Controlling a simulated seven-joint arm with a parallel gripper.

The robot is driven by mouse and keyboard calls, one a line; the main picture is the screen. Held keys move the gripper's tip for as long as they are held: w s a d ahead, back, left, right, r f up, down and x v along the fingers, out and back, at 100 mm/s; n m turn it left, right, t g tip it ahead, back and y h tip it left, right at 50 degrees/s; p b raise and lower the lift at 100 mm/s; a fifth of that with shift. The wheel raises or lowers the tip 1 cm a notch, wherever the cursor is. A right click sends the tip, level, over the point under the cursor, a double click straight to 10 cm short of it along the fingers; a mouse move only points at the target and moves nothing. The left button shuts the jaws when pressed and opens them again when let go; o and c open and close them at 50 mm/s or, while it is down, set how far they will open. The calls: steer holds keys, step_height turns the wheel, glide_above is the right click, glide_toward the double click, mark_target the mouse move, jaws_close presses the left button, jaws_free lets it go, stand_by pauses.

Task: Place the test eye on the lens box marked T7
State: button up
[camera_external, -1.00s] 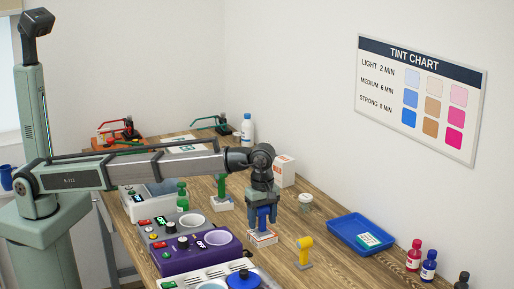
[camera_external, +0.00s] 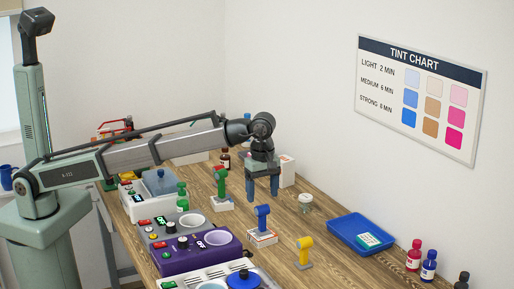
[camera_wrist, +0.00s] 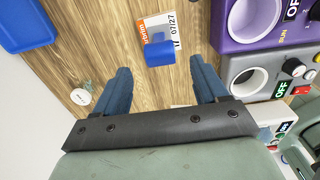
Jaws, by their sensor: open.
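A blue test eye (camera_external: 262,216) stands upright on a small white and orange lens box (camera_external: 263,240). In the wrist view the blue eye (camera_wrist: 159,52) sits on the box (camera_wrist: 153,24), whose visible print includes "07/27"; no T7 mark is legible. My gripper (camera_external: 262,197) is open and empty, above and behind the blue eye, fingers apart from it. In the wrist view the open gripper (camera_wrist: 160,66) has a finger on either side below the eye. A yellow test eye (camera_external: 304,247) stands on the table at front, and a green one (camera_external: 221,183) on a white box (camera_external: 221,203).
A blue tray (camera_external: 343,223) lies to the right, with a small cup (camera_external: 305,201) nearer my gripper. A purple machine (camera_external: 190,261) and a grey one line the left. Bottles (camera_external: 429,265) stand at right. Bare wood lies between the blue eye and tray.

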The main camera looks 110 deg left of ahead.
steer(key=shift+r, duration=1.5)
steer(key=shift+o, duration=0.4)
